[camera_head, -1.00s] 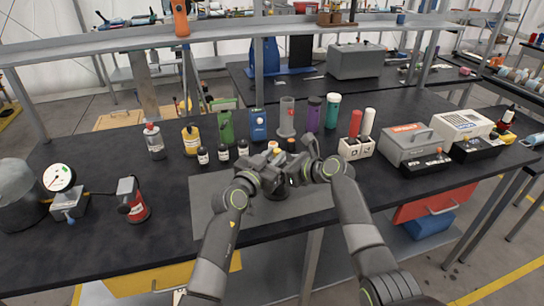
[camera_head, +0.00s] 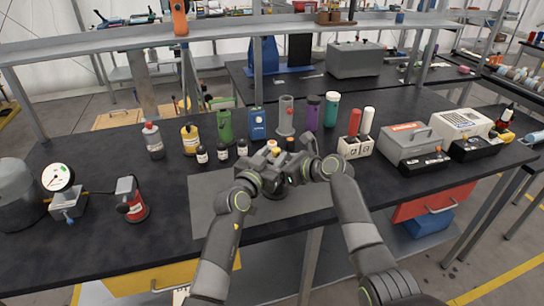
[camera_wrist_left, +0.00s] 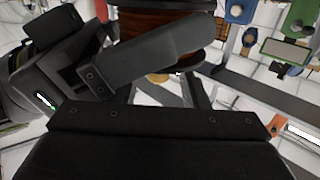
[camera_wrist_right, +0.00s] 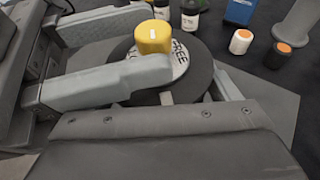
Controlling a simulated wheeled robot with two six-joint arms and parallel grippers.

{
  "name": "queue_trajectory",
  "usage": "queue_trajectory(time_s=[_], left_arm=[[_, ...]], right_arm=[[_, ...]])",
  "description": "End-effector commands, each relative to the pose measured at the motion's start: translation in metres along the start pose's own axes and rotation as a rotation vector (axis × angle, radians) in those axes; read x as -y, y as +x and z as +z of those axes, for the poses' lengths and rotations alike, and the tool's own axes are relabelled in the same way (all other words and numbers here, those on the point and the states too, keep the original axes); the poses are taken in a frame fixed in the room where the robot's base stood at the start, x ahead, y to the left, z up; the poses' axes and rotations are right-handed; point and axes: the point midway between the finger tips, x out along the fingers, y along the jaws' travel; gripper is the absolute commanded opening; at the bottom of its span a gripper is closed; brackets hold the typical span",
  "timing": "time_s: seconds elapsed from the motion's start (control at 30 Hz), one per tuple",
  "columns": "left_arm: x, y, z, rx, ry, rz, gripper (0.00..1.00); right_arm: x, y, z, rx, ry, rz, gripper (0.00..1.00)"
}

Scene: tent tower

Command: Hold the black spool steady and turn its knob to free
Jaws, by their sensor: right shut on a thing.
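The black spool (camera_wrist_right: 203,80) stands on the grey mat on the bench; its black flange shows in the right wrist view. Its reddish-brown winding (camera_wrist_left: 160,24) shows in the left wrist view. The yellow knob (camera_wrist_right: 153,38), with a white line on top, sits over a pale plate (camera_wrist_right: 176,68) reading FREE. In the head view the grippers hide most of the spool.
Two small orange-capped bottles (camera_wrist_right: 240,41) stand just beyond the spool. Several black bottles (camera_head: 222,153) and a blue box (camera_head: 257,122) stand behind. A gauge (camera_head: 58,178) and a red-black device (camera_head: 130,200) are at left. The grey mat (camera_head: 210,200) is bare around the spool.

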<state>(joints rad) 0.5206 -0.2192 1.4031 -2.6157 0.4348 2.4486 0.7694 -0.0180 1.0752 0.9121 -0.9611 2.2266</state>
Motion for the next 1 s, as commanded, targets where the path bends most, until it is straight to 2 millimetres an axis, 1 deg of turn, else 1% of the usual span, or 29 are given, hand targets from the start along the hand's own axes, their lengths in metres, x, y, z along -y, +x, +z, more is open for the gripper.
queue_trajectory(time_s=[0.37, 1.0], left_arm=[[-0.0011, 0.0014, -0.0025, -0.003, -0.007, 0.048, 0.44], [0.0071, 0.0028, -0.0016, -0.013, -0.001, 0.336, 0.44]], right_arm=[[0.0001, 0.0005, 0.0006, 0.001, 0.0, -0.002, 0.38], [0.0006, 0.0001, 0.0004, 0.001, 0.0, -0.002, 0.38]])
